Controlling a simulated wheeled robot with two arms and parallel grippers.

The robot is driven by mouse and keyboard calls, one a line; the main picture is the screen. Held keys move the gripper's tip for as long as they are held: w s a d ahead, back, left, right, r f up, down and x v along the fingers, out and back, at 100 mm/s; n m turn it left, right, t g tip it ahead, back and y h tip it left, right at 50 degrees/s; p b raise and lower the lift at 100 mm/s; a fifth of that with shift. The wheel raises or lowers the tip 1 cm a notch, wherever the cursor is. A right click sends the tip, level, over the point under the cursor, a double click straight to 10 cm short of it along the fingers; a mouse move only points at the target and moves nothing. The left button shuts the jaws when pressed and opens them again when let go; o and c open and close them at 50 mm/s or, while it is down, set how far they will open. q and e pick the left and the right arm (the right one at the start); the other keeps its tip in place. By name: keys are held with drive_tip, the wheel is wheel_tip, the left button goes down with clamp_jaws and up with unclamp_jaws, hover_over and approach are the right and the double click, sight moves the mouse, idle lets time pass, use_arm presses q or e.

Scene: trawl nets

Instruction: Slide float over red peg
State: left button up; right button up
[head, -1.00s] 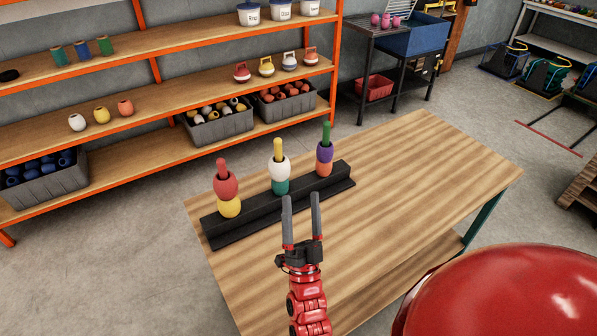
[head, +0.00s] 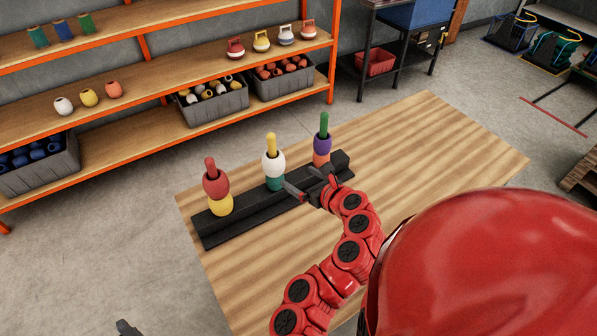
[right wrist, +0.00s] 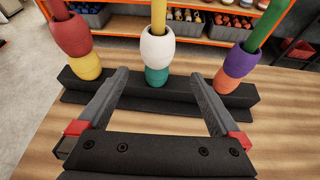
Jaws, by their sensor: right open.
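A black rack (head: 245,215) on the wooden table holds three upright pegs. The red peg (head: 210,163), at the left, carries a red float (head: 215,186) above a yellow float (head: 220,205). The yellow middle peg (head: 271,143) carries a white float (head: 273,166) above a teal float (head: 275,184). The green peg (head: 324,124) carries a purple float (head: 322,144) above an orange one (head: 321,159). My right gripper (head: 299,177) is open and empty; in the right wrist view its fingers (right wrist: 158,73) point at the middle peg's floats. A dark tip at the bottom edge, seemingly my left gripper (head: 128,328), is mostly cut off.
The wooden table (head: 430,150) is bare right of the rack. Behind stands an orange-framed shelf (head: 140,107) with loose floats and grey bins (head: 215,103). A red basin (head: 376,62) sits under a dark stand at the back.

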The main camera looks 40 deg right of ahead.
sight(280, 168)
drive_tip(key=shift+y, duration=0.3)
drive_tip(key=b+x, duration=0.3)
drive_tip(key=b, duration=0.2)
drive_tip(key=b+x, duration=0.3)
drive_tip(key=b, duration=0.2)
drive_tip(key=shift+s+a+f+b, duration=0.15)
drive_tip(key=shift+s+f+b, duration=0.05)
drive_tip(key=shift+f+b, duration=0.1)
drive_tip(key=b+x, duration=0.1)
drive_tip(key=x, duration=0.2)
drive_tip(key=shift+w+r, duration=0.15)
drive_tip(key=p+x, duration=0.1)
drive_tip(key=x, duration=0.5)
drive_tip(key=shift+w, duration=0.4)
drive_tip(key=shift+w+f, duration=0.3)
drive_tip(key=shift+w, duration=0.3)
drive_tip(key=c, duration=1.2)
drive_tip(key=shift+r, duration=0.15)
